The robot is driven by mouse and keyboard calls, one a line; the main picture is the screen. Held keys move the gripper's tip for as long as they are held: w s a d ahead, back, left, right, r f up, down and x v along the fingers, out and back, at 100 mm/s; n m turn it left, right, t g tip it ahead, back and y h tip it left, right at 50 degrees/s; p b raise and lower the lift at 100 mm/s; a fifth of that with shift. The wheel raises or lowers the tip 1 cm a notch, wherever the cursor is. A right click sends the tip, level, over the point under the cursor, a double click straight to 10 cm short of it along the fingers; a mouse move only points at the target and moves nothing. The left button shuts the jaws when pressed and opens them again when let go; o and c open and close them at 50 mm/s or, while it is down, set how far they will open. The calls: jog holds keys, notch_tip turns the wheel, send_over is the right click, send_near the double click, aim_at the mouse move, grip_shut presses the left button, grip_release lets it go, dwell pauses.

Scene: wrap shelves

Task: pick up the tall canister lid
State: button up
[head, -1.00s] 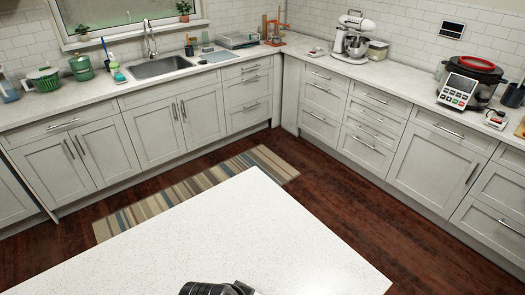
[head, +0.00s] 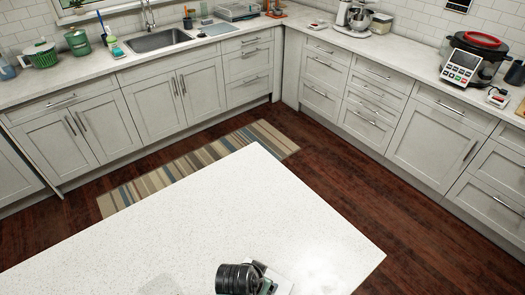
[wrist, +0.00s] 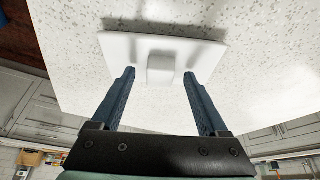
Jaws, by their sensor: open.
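The canister lid (wrist: 125,46) is a white, flat, rectangular piece with a small block-shaped knob (wrist: 161,68) in its middle. In the wrist view it lies on the speckled white countertop, just ahead of my fingers. My gripper (wrist: 159,76) is open, with a blue finger on each side of the knob and clear gaps between. I cannot tell how far the fingertips are above the lid. In the head view, my black wrist part shows at the bottom edge, and a white piece beside it, likely the lid (head: 281,284), is partly cut off.
The island countertop (head: 200,215) is otherwise bare around the lid. A striped rug (head: 190,170) lies on the dark wood floor beyond. Wall counters hold a sink (head: 158,40), a stand mixer (head: 356,17) and a cooker (head: 480,55), all far off.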

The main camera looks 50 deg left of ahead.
jog(key=shift+w+f, duration=0.1)
jog(key=shift+f, duration=0.15)
grip_shut()
dwell(0.4)
